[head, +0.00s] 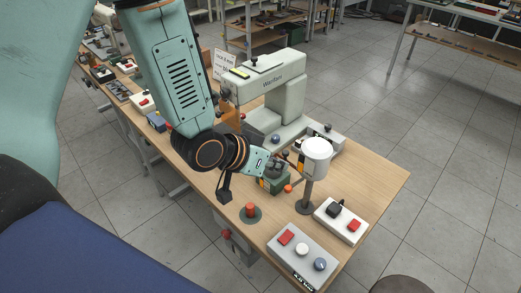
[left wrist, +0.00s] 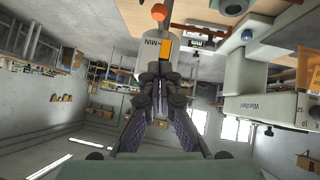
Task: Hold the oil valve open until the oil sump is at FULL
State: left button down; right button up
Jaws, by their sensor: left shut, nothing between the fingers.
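The white cylindrical vessel, probably the oil sump (head: 316,158), stands on a grey post near the bench's front right. An orange gauge strip shows on its side; in the left wrist view the vessel (left wrist: 153,62) appears upside down with a MIN mark beside the orange. A small orange knob (head: 288,188) is below and left of it; I cannot tell whether it is the oil valve. My left gripper (head: 284,166) is shut and empty, just left of the vessel; its fingers (left wrist: 160,85) partly cover the vessel in the wrist view. I cannot tell whether they touch.
A dark green box (head: 276,182) sits below my left gripper. A red-orange button on a round base (head: 250,212), a grey control box (head: 301,258) and a white switch box (head: 340,222) stand in front. A pale machine (head: 277,90) rises behind.

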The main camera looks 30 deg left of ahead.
pick_arm(q)
jog(key=p+v, duration=0.1)
jog(key=v, duration=0.5)
jog(key=shift+r, duration=0.5)
jog(key=shift+w, duration=0.1)
jog(key=s+a+f+n+g+y+b, duration=0.1)
jog(key=s+f+n+b, duration=0.15)
jog(key=f, duration=0.55)
jog(key=s+a+f+n+g+y+b, duration=0.1)
jog(key=s+f+g+b, duration=0.2)
jog(key=f, duration=0.5)
jog(key=s+a+f+n+y+b, duration=0.1)
jog(key=s+a+f+y+b, duration=0.15)
jog(key=f+b, duration=0.4)
jog(key=s+f+m+g+b, duration=0.1)
jog(key=s+f+g+b, duration=0.3)
jog(key=s+f, duration=1.2)
notch_tip(320, 180, down, 4)
jog(key=d+b, duration=0.1)
jog(key=b, duration=0.2)
jog(key=shift+s+r, duration=0.15)
jog(key=shift+s, duration=0.2)
jog(key=shift+w, duration=0.1)
